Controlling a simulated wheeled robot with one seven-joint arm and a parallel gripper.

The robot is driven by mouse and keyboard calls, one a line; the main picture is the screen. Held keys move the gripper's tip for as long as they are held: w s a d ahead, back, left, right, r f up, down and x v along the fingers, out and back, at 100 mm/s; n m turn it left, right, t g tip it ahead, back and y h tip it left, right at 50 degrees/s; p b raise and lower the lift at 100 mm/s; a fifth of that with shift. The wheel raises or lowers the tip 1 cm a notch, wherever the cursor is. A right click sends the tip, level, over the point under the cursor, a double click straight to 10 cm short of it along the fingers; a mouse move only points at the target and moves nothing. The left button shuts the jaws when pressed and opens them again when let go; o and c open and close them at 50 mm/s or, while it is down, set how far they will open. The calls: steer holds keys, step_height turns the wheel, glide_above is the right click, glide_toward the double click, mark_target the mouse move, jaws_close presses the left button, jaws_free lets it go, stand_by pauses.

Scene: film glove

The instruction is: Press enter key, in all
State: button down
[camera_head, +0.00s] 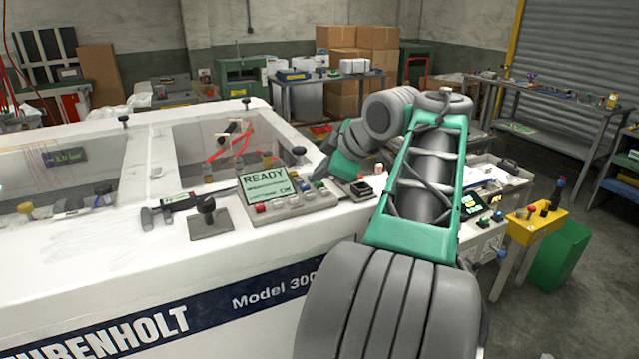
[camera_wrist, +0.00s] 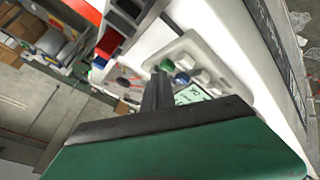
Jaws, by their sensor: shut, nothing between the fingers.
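The control panel (camera_head: 290,212) sits on top of the white machine, with a green screen (camera_head: 264,185) reading READY and rows of small coloured keys. Key labels are too small to read, so I cannot tell which is enter. In the wrist view the panel (camera_wrist: 208,68) shows white, blue and green keys, partly hidden by my gripper (camera_wrist: 158,76). My gripper is shut and empty, with its dark fingertips close to the keys; contact cannot be told.
A black lever on a grey plate (camera_head: 210,222) stands left of the panel. A small box with a black top (camera_head: 360,190) stands right of it. Round black knobs (camera_head: 298,151) edge the glazed windows behind. A yellow box with buttons (camera_head: 537,222) is farther right.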

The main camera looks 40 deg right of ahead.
steer(key=shift+f, duration=0.25)
steer(key=shift+r, duration=0.15)
steer(key=shift+r+p, duration=0.6)
steer(key=shift+r, duration=0.15)
step_height(320, 180, up, 5)
steer(key=p, duration=0.4)
stand_by(0.9)
